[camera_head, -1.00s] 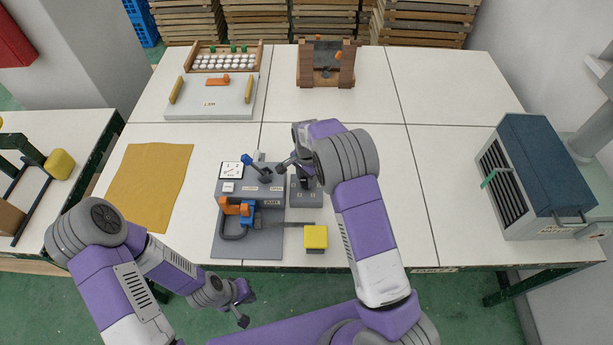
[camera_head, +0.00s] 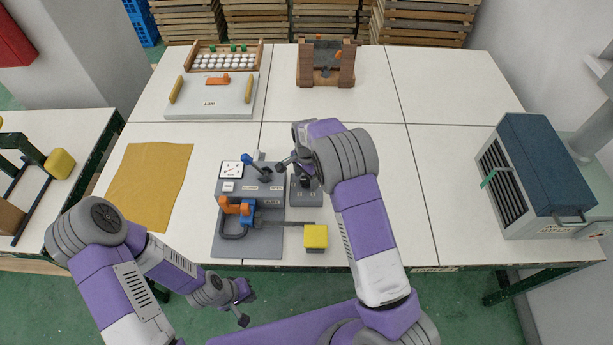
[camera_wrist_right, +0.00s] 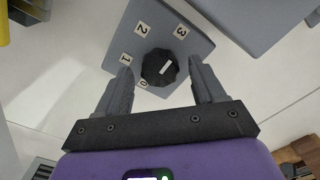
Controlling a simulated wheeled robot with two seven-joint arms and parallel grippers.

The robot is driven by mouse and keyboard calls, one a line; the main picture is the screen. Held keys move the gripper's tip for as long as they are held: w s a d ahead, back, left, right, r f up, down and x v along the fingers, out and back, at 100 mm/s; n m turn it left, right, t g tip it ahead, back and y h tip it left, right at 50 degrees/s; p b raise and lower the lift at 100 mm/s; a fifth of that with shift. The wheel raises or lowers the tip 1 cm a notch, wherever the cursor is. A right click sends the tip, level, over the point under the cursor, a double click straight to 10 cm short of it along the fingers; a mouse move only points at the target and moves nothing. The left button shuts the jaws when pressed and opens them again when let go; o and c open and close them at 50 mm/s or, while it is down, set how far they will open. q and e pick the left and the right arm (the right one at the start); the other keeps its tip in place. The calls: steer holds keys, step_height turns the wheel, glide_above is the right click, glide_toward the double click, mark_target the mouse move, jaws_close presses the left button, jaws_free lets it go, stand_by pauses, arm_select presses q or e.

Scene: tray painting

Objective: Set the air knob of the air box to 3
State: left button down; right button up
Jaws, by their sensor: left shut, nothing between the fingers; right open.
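The air box (camera_head: 306,199) is a small grey box on the table, beside the larger grey panel. In the right wrist view its grey face (camera_wrist_right: 190,50) carries labels 0, 1, 2 and 3 around a black air knob (camera_wrist_right: 153,70). My left gripper (camera_head: 242,307) is shut and empty, low in front of the table.
The grey panel (camera_head: 264,246) left of the box holds a blue lever (camera_head: 247,159) and an orange-and-blue clamp. A yellow block (camera_head: 316,236) is near the front edge. A yellow cloth (camera_head: 150,185) lies left; a blue-topped unit (camera_head: 545,165) stands right. The table's right middle is clear.

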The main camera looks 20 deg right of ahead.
mark_target(307, 179)
step_height(307, 179, up, 8)
steer(key=shift+f+p, duration=0.2)
steer(key=shift+p, duration=0.3)
